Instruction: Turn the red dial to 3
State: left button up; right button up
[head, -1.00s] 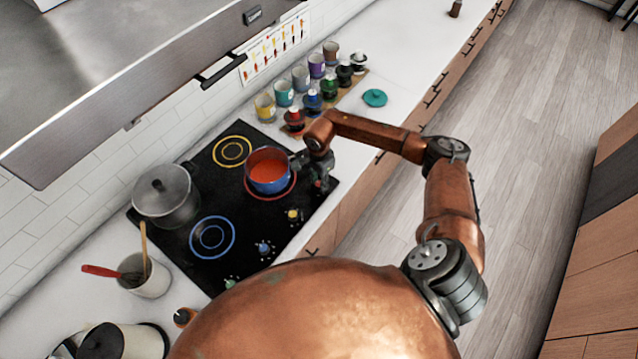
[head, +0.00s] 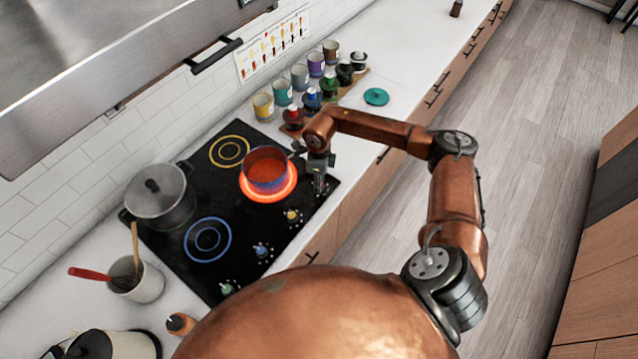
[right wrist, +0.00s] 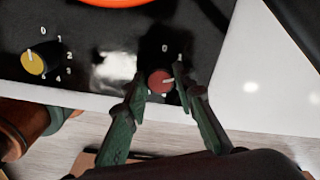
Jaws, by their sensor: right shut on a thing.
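The red dial (right wrist: 160,82) is at the front edge of the black cooktop (right wrist: 85,45). My right gripper (right wrist: 157,85) has its fingers on either side of the dial and is shut on it. The dial's pale mark points toward the right finger in the right wrist view. Some of the numbers around it are hidden by the fingers. In the head view my right gripper (head: 319,188) reaches down at the cooktop's right edge and hides the dial. My left gripper is not in view.
Yellow (head: 293,216), blue (head: 261,250) and green (head: 227,288) dials line the cooktop's front edge. A lidded grey pot (head: 160,200) stands at the cooktop's left. Several jars and shakers stand behind, near a teal lid (head: 376,97).

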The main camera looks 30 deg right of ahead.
jog(key=m, duration=0.5)
jog(key=shift+m+b, duration=0.3)
jog(key=shift+b, duration=0.1)
jog(key=m, duration=0.4)
jog(key=shift+m, duration=0.4)
jog(key=shift+r+m, duration=0.1)
jog(key=shift+m, duration=0.2)
jog(key=shift+w, duration=0.1)
jog(key=o, duration=1.1)
jog(key=shift+o, duration=0.2)
notch_tip(320, 180, up, 12)
